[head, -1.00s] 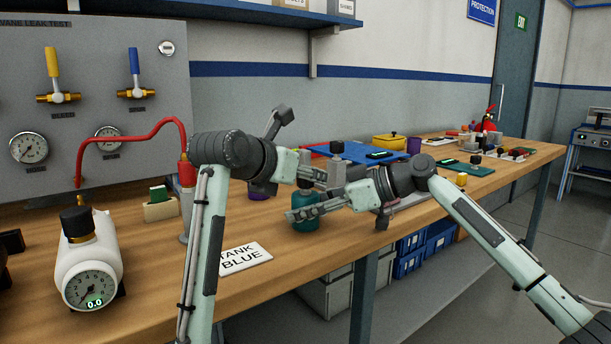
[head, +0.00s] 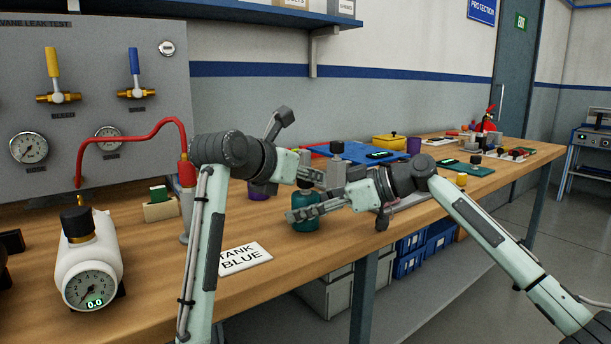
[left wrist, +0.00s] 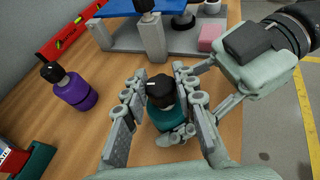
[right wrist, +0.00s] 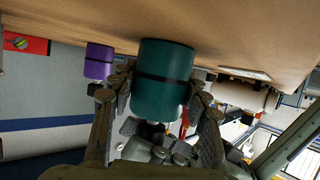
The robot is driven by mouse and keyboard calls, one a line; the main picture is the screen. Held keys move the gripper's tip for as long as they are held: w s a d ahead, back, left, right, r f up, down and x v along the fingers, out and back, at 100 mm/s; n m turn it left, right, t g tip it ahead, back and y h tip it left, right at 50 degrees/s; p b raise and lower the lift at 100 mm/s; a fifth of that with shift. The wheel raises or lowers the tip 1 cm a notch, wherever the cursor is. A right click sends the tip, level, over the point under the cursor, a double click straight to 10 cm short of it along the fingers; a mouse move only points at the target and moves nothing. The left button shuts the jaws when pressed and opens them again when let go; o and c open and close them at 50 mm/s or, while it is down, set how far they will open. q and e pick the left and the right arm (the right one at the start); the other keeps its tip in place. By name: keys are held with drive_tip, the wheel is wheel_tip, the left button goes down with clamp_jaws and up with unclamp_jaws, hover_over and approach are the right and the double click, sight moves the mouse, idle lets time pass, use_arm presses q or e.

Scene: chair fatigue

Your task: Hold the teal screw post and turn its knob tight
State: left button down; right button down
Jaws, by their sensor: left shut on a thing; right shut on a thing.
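The teal screw post (head: 307,223) stands on the wooden bench, partly hidden in the head view by my right gripper (head: 312,211). That gripper is shut around the teal body from the side; in the right wrist view the body (right wrist: 163,80), with a dark band, sits between its fingers. My left gripper (head: 308,176) comes from above and is shut on the post's black knob (left wrist: 160,91), which shows between its fingers in the left wrist view. The knob has a small white mark on top. The knob is hidden in the head view.
A purple post (left wrist: 74,91) with a black knob stands near the teal one. A "TANK BLUE" card (head: 243,258) lies in front. A grey fixture (left wrist: 153,40) and blue mat are behind. A white tank with a gauge (head: 88,258) stands at left.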

use_arm(q)
drive_tip(key=shift+m+g+h, duration=1)
drive_tip(key=shift+m+h, duration=0.4)
drive_tip(key=c, duration=1.2)
unclamp_jaws()
drive_tip(key=v, duration=1.2)
drive_tip(key=shift+s, duration=0.1)
use_arm(e)
drive_tip(key=c, duration=0.7)
unclamp_jaws()
